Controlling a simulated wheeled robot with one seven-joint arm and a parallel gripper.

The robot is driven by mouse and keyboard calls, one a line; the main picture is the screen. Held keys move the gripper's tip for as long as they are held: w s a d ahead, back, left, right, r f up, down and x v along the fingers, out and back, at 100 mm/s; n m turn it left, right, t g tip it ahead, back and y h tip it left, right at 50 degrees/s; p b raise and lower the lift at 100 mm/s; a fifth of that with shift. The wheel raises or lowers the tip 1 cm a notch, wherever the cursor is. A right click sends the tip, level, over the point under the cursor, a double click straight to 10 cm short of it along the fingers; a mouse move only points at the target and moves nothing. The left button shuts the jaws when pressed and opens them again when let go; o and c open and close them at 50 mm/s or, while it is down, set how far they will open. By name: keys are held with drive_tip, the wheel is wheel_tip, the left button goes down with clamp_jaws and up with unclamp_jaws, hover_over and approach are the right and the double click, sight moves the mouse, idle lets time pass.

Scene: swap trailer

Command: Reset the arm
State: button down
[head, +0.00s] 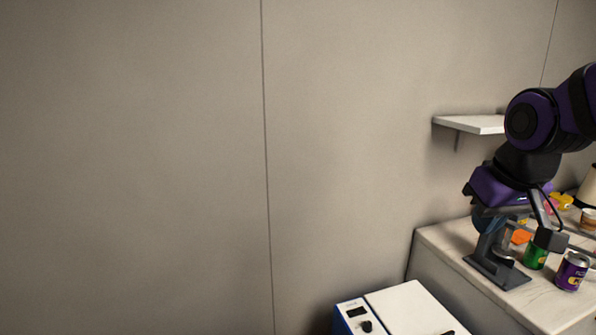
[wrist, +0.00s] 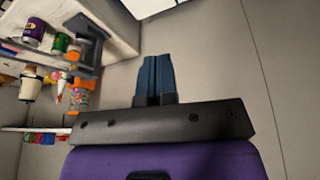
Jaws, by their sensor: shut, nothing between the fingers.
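My gripper (head: 484,226) hangs at the right of the head view, over the near-left corner of the countertop. In the wrist view its two blue fingers (wrist: 154,76) lie side by side, shut and empty. The arm above it is purple and black and bent at the elbow. In the head view the fingers overlap a dark grey stand (head: 499,272) on the counter; I cannot tell how far apart they are.
The counter (head: 446,241) holds a green can (head: 535,255), a purple can (head: 572,271) and several small items. A white wall shelf (head: 470,124) is behind the arm. A white-topped box (head: 412,308) stands lower, in front. The wall to the left is bare.

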drive_tip(key=s+r+t, duration=0.1)
drive_tip(key=s+r, duration=0.3)
drive_tip(key=s, duration=0.7)
drive_tip(key=shift+s+d+m, duration=0.35)
drive_tip(key=shift+m, duration=0.05)
idle(1.2)
